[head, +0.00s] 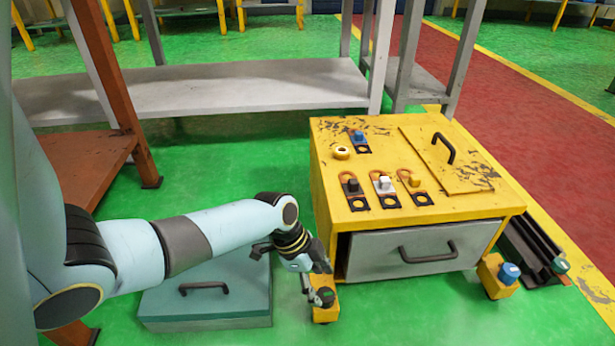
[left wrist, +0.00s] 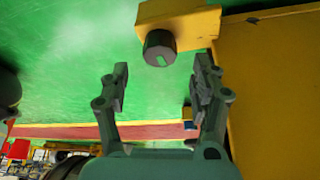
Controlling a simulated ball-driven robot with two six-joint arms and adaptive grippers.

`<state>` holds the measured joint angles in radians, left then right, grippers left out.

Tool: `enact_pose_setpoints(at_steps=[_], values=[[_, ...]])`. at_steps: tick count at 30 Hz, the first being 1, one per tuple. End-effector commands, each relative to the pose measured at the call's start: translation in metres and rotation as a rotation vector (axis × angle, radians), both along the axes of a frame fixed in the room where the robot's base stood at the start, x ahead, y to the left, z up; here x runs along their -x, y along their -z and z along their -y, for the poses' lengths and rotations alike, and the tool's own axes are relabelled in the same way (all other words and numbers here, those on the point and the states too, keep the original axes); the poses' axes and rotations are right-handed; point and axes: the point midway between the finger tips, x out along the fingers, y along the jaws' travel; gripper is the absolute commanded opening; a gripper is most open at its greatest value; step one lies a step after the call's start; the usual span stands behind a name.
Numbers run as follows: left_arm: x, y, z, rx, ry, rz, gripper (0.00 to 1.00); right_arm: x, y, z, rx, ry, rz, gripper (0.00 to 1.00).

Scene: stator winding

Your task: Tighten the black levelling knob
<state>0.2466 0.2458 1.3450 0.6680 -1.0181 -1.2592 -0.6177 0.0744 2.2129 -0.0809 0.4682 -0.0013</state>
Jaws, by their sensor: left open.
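The black levelling knob (head: 325,297) sits on a small yellow bracket (head: 326,314) at the front left corner of the yellow cabinet (head: 385,235). In the left wrist view the dark round knob (left wrist: 160,47), with a pale slot-like mark on its face, sits on the yellow bracket (left wrist: 180,24). My left gripper (head: 315,280) is at the knob in the head view and partly covers it. In the left wrist view my left gripper (left wrist: 161,75) is open and empty, with the knob just beyond the gap between its fingertips. My right gripper is not in view.
A blue knob (head: 509,272) stands on another foot at the cabinet's front right. The grey drawer (head: 420,248) is in the cabinet front. A teal box with a handle (head: 205,288) lies under my left arm. Dark rails (head: 535,250) lie right of the cabinet.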

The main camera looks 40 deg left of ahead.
Motion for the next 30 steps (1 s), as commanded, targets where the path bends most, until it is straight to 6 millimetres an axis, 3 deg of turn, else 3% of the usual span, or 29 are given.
enact_pose_setpoints(at_steps=[6,12,30], values=[[0.01,-0.045,-0.017,-0.004,0.004,0.002,0.64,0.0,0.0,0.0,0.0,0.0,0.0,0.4],[0.016,-0.069,-0.025,-0.002,0.002,0.0,0.64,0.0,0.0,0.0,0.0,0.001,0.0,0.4],[0.016,-0.074,-0.026,0.0,-0.001,0.0,0.64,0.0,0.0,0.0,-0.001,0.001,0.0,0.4]])
